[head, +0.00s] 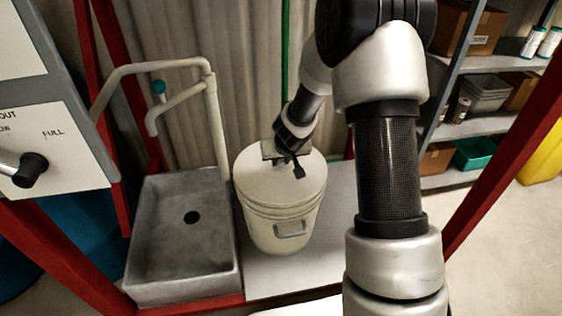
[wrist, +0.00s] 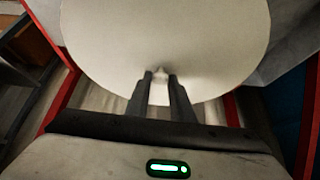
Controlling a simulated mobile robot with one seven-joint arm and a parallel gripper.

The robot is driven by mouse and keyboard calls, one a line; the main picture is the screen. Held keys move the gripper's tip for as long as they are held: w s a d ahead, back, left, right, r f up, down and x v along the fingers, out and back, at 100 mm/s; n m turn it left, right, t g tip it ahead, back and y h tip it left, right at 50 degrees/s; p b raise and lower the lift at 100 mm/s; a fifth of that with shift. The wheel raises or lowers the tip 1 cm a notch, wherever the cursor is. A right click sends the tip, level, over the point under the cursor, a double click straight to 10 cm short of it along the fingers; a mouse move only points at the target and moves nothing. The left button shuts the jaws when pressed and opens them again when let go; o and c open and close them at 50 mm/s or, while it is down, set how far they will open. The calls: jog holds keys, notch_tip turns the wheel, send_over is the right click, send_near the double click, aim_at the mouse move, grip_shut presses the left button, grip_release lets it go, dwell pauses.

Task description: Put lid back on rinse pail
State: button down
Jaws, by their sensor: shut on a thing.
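The off-white rinse pail (head: 278,232) stands on the pale bench beside the sink. It has ribs below its rim and a small grey patch on its front. The round off-white lid (head: 300,190) is over the pail's top and looks level with the rim; I cannot tell whether it is fully seated. My gripper (head: 296,168) reaches it from above and behind. In the wrist view the lid (wrist: 165,35) fills the upper middle, and my gripper (wrist: 160,76) is shut on a small knob of it, mostly hidden between the fingertips.
A grey sink (head: 182,250) with a dark drain lies left of the pail, with a pale bent pipe (head: 212,110) rising behind it. A control panel (head: 50,150) is at far left. Red frame posts (head: 508,150) flank the bench. Shelves (head: 480,125) with boxes stand at right.

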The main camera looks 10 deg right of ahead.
jog(key=shift+f, duration=0.15)
jog(key=c, duration=1.5)
grip_release()
jog(key=shift+c, duration=0.2)
